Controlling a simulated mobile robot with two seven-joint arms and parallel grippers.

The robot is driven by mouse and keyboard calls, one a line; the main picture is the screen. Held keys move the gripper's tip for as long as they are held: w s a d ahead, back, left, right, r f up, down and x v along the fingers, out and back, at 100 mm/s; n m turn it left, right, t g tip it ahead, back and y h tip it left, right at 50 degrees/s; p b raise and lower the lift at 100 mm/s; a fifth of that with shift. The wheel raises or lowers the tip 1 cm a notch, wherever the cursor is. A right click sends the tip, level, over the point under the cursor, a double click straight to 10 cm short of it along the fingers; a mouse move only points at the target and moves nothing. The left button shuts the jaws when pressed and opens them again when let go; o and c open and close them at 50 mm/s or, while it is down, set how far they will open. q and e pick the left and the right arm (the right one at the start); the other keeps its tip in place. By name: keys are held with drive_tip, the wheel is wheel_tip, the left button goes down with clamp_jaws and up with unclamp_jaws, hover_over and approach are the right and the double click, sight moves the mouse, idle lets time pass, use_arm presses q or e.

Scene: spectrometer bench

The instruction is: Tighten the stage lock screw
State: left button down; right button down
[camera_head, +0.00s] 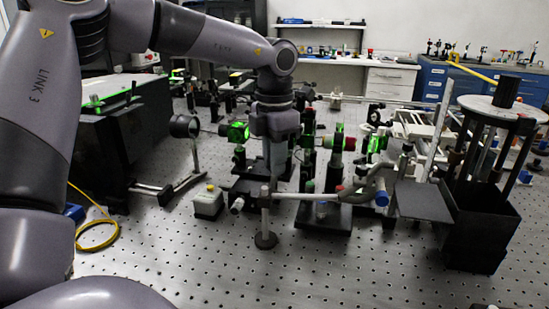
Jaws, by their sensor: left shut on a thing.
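My left gripper (273,172) points straight down among the optics at the middle of the bench. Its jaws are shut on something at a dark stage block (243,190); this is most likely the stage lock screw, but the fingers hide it. A small knob (237,205) sticks out at the front left of the block. A post on a round base (265,239) stands just in front of the gripper. My right gripper is not in view.
Green-lit optic mounts (238,132) stand close around the gripper. A black bin (481,235) and a round-topped stand (503,108) are at the right. The front of the perforated bench (330,275) is clear.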

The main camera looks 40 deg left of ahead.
use_arm(q)
drive_tip(key=m, duration=0.5)
drive_tip(key=shift+m, duration=0.4)
idle(0.4)
drive_tip(key=c, duration=1.1)
unclamp_jaws()
drive_tip(key=shift+r, duration=0.1)
drive_tip(key=shift+r+p, duration=0.3)
drive_tip(key=shift+r, duration=3.15)
